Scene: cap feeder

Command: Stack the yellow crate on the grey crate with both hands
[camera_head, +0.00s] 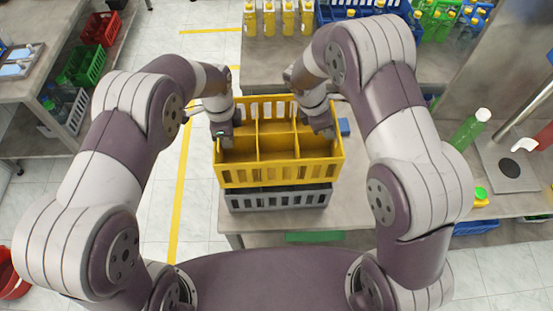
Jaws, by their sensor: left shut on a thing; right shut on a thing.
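The yellow crate (281,174) is in the middle of the head view, with slatted walls and several empty compartments. It sits directly above the grey crate (281,199), whose front wall shows below it; the two look lined up. Whether the yellow crate rests fully on the grey one cannot be told. My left gripper (224,136) is shut on the yellow crate's left wall. My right gripper (322,127) is shut on its right wall. The fingertips are partly hidden by the wrists and crate walls.
The crates are on a grey table (256,224). Behind stand several yellow bottles (288,18) and a blue crate (345,12). A green bottle (469,130) stands at the right. A blue block (344,127) lies close to the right gripper. A side table with crates is at the left.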

